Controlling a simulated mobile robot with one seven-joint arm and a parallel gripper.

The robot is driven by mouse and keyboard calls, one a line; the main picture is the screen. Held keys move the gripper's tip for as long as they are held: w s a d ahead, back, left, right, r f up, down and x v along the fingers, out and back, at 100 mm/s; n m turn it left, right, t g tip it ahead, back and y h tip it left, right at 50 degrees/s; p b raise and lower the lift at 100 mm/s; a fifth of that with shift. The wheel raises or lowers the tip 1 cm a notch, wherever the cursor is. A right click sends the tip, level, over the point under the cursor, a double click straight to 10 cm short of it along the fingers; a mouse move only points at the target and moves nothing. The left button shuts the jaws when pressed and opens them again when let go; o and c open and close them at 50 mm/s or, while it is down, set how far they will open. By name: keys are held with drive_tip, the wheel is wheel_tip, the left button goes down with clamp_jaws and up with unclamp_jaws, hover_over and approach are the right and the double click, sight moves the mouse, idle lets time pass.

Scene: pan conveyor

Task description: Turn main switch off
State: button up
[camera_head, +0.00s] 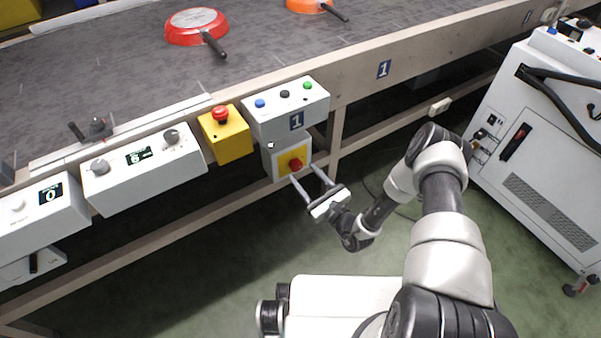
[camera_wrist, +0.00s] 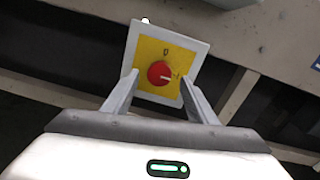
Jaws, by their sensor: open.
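The main switch is a red rotary knob (camera_head: 296,164) on a yellow plate, on a small light grey box (camera_head: 273,163) below the button panel marked 1. In the wrist view the red knob (camera_wrist: 161,73) sits in the middle of the yellow plate (camera_wrist: 182,58). A "0" is marked above the knob, and its pale pointer line points right, towards another mark. My gripper (camera_head: 311,174) is open in front of the box. In the wrist view the fingers of my gripper (camera_wrist: 160,88) stand to either side of the knob, apart from it; whether they reach the plate is unclear.
Above is the panel (camera_head: 286,110) with blue, black and green buttons. A yellow emergency-stop box (camera_head: 227,136) is to its left. The conveyor (camera_head: 110,60) carries a red pan (camera_head: 190,24) and an orange pan (camera_head: 306,4). A white cabinet (camera_head: 545,150) stands right.

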sight(298, 167)
drive_tip(key=shift+x, duration=1.55)
drive_tip(key=shift+c, duration=0.2)
drive_tip(key=c, duration=1)
